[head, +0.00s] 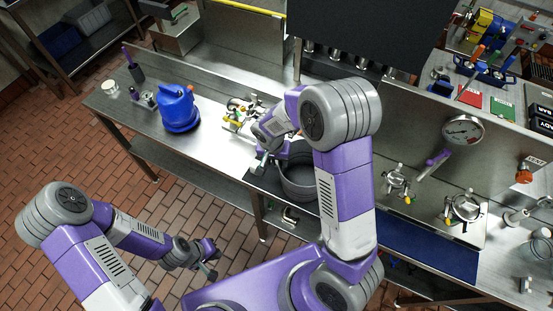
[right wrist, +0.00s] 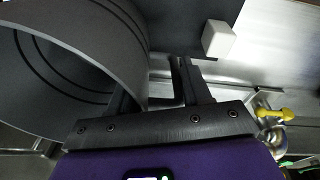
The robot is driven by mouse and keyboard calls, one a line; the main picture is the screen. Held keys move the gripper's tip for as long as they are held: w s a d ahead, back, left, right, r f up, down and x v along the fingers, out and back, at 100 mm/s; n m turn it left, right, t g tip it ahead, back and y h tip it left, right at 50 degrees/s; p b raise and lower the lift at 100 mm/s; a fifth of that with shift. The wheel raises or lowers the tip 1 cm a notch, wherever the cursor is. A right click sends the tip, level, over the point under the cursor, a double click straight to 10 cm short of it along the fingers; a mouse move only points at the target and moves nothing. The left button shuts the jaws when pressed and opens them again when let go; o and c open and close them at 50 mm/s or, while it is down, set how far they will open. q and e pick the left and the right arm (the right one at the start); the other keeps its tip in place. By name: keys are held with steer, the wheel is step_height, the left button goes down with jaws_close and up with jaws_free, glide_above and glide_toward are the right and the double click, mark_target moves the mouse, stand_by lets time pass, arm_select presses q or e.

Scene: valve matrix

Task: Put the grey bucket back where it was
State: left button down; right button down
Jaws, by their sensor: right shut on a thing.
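The grey bucket (head: 297,184) is at the front of the steel bench, partly hidden behind my right arm. It is beside or over a dark mat (head: 262,181); I cannot tell whether its base touches. In the right wrist view the bucket (right wrist: 60,60) fills the left side, its open mouth visible. My right gripper (right wrist: 158,95) is shut on the bucket's wall, at its rim; in the head view the gripper (head: 268,163) is partly hidden by its own arm. My left gripper (head: 214,262) hangs in front of the bench, empty, with its fingers apart.
A blue jug (head: 179,109) stands on the bench to the left, with brass valve fittings (head: 240,114) nearer the bucket. A pale cube (right wrist: 218,39) lies beside the dark surface. A blue mat (head: 425,248) and valves (head: 397,181) are to the right. The bench's left front is clear.

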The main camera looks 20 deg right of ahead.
steer(key=shift+f, duration=0.1)
steer(key=shift+c, duration=2.4)
jaws_free()
step_height(320, 180, up, 12)
steer(key=a+p, duration=0.1)
steer(key=shift+s+a, duration=0.35)
steer(key=shift+s, duration=0.1)
